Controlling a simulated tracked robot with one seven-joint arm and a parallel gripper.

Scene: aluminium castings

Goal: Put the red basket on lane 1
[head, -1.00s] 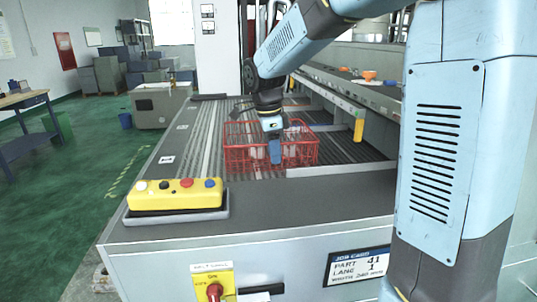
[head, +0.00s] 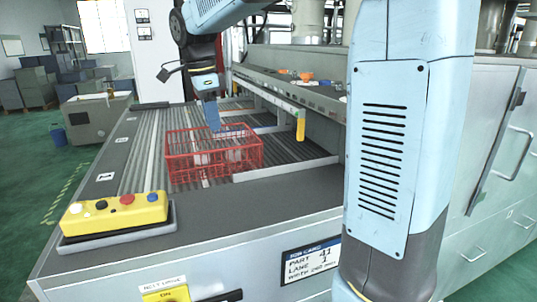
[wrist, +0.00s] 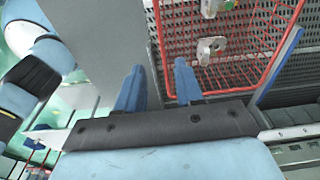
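The red wire basket (head: 185,172) stands upright on the ridged lane bed, near its front edge. It also shows in the wrist view (wrist: 232,75) with grey metal castings (wrist: 211,48) inside. My gripper (head: 213,128) points down over the basket's back part, its tips around rim height in the head view. In the wrist view my gripper's two blue fingers (wrist: 160,88) stand apart with nothing clamped. The basket's red rim shows between and beyond them; contact cannot be told. A screen (head: 312,263) on the front reads part 41, lane 1. The basket's lane number cannot be read.
A yellow button box (head: 115,215) sits at the front left corner. A low rail (head: 285,168) lies right of the basket, with a yellow post (head: 301,125) behind. A raised shelf (head: 320,95) with small orange parts runs along the right. The ridged bed left of the basket is clear.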

